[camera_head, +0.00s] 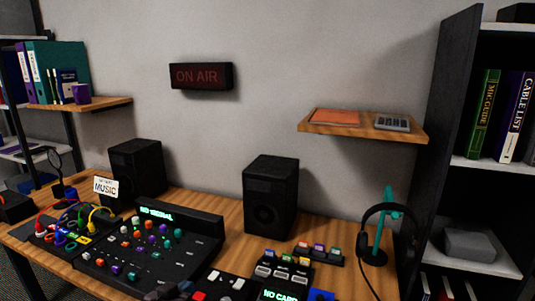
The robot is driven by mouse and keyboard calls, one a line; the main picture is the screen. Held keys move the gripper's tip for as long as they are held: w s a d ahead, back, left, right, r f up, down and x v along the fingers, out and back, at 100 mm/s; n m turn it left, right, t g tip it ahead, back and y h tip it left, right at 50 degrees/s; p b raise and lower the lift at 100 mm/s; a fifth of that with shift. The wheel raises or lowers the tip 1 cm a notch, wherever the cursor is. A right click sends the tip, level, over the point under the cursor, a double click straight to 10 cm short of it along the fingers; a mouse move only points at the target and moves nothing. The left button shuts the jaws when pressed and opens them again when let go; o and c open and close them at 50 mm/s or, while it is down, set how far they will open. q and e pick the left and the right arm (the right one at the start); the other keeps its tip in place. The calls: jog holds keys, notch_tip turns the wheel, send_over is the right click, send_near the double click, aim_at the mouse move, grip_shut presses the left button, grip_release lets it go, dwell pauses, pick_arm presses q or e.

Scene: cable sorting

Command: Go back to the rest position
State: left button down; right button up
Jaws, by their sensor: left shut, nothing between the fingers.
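My left gripper (172,291) shows only as a small dark shape at the bottom edge, in front of the mixer panel (140,245). It is shut with nothing held. Most of it and its arm are cut off by the frame. My right gripper is not in view.
A shelf (360,132) hangs above. A dark bookcase (447,130) stands right.

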pick_arm(q)
jog(key=s+a+f+g+y, duration=0.1)
jog(key=s+f, duration=0.4)
jog(key=s, duration=0.5)
jog(key=s+a+f+n+g+y, duration=0.1)
jog(key=s+a+f, duration=0.3)
jog(key=s, duration=0.6)
jog(key=s+a+f+y, duration=0.2)
jog(key=s+f, duration=0.4)
jog(key=s, duration=0.3)
jog(key=shift+s+a+f+n+g+y, duration=0.15)
jog(key=shift+s+a+n+g+y, duration=0.15)
jog(key=shift+s+g+y, duration=0.15)
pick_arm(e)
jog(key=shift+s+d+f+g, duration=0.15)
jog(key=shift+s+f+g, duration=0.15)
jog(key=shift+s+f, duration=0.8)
pick_arm(q)
jog(key=shift+f, duration=0.1)
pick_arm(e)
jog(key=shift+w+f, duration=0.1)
